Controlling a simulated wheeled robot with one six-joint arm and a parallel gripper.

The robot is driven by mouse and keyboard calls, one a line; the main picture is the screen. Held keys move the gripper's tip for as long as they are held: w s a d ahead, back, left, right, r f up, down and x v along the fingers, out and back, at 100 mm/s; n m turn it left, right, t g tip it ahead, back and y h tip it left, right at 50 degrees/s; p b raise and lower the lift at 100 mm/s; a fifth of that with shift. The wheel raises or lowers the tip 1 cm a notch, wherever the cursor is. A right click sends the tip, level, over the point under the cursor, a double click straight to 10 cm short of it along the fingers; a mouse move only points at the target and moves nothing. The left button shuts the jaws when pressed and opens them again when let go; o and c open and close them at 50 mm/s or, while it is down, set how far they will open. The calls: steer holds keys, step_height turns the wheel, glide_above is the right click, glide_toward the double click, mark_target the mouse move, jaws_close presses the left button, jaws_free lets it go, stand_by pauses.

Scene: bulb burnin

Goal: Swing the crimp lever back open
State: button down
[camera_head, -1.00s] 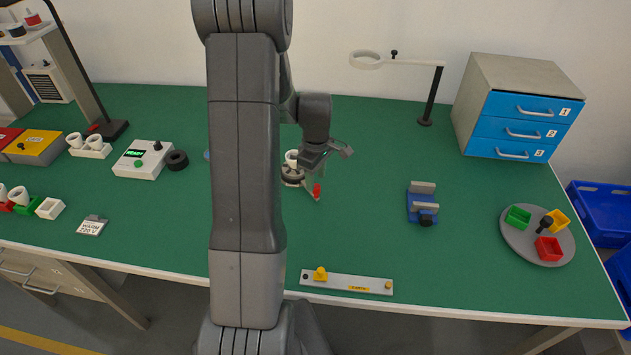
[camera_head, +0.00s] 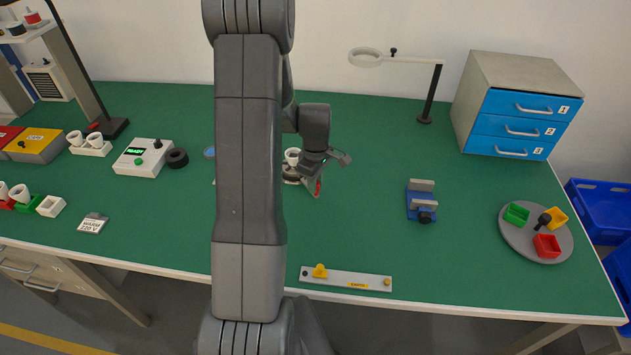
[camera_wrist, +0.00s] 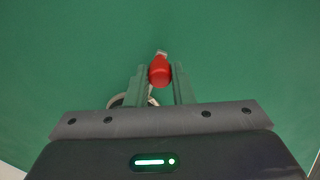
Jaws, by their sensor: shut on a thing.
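The crimp lever (camera_head: 318,188) has a red grip and shows just below my gripper in the head view. In the wrist view the red grip (camera_wrist: 160,70) sits between the tips of my two fingers. My gripper (camera_wrist: 160,85) is shut on this grip. My arm and gripper hide part of the fixture and most of the lever. A bit of its round rim (camera_wrist: 116,101) shows behind the left finger in the wrist view.
A blue vise (camera_head: 421,203) stands to the right, and a round grey tray (camera_head: 515,240) with coloured bins lies farther right. A grey plate with a yellow knob (camera_head: 345,279) lies at the front edge. A white tester (camera_head: 143,160) stands left.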

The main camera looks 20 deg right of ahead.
steer(key=shift+d, duration=0.1)
steer(key=shift+w+d+n+b, duration=0.15)
steer(key=shift+d+n+b, duration=0.25)
steer(key=shift+d+n, duration=0.3)
steer(key=w+d+n, duration=0.1)
steer(key=n, duration=0.1)
steer(key=w+d+n+b, duration=0.1)
steer(key=d+n, duration=0.1)
steer(key=w+d+n, duration=0.1)
steer(key=d+n, duration=0.1)
steer(key=shift+w+d+b, duration=0.15)
steer(key=shift+d+b, duration=0.1)
steer(key=shift+b, duration=0.15)
steer(key=w+d+n, duration=0.1)
steer(key=w+n, duration=0.1)
steer(key=shift+w+d+n, duration=0.1)
steer(key=shift+d+n, duration=0.2)
steer(key=shift+d, duration=0.05)
steer(key=shift+w+d+r+n, duration=0.1)
steer(key=shift+w+d+n, duration=0.2)
steer(key=shift+w+n, duration=0.25)
steer(key=c, duration=1.3)
jaws_free()
steer(key=shift+o, duration=0.2)
steer(key=shift+b, duration=0.3)
